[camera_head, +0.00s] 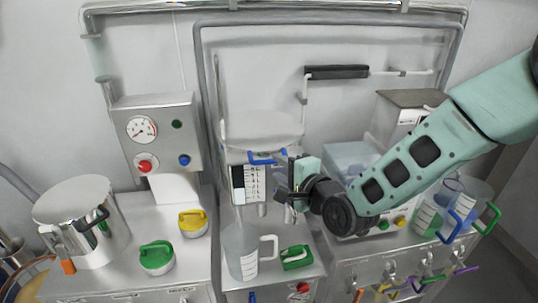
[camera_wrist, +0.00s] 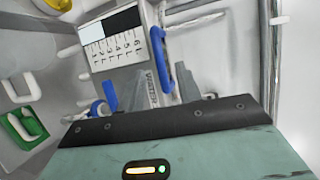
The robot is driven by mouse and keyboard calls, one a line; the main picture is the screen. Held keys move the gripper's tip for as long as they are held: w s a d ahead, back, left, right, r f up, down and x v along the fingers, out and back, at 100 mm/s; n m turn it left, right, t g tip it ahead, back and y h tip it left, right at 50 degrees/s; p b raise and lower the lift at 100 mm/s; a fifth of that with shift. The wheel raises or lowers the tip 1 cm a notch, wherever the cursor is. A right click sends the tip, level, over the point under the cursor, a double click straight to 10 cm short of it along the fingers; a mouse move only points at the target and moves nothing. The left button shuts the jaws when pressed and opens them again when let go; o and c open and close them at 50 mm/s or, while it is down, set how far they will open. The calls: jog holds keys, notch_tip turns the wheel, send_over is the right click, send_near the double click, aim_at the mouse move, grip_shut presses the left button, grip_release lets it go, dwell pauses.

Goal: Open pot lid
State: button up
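A steel pot (camera_head: 262,125) with a round lid stands on the centre machine in the head view. A blue handle (camera_head: 267,157) sticks out at its front rim and also shows in the wrist view (camera_wrist: 184,78). My gripper (camera_head: 290,184) is just right of and below this handle. In the wrist view its two fingers (camera_wrist: 160,95) are apart, with the blue handle ahead of them, nearer the right finger. I see nothing held; whether a finger touches the handle is unclear.
Green (camera_head: 157,257) and yellow (camera_head: 193,222) knobbed items are on the left counter. A gauge box (camera_head: 158,138) rises left of the machine. Jugs (camera_head: 455,208) stand at right.

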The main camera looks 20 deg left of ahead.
aim_at(271, 162)
jog(key=p+x, duration=0.1)
jog(key=x, duration=0.4)
jog(key=shift+w+a+f, duration=0.1)
jog(key=shift+w+a, duration=0.1)
jog(key=shift+a, duration=0.05)
jog(key=shift+p, duration=0.3)
grip_shut()
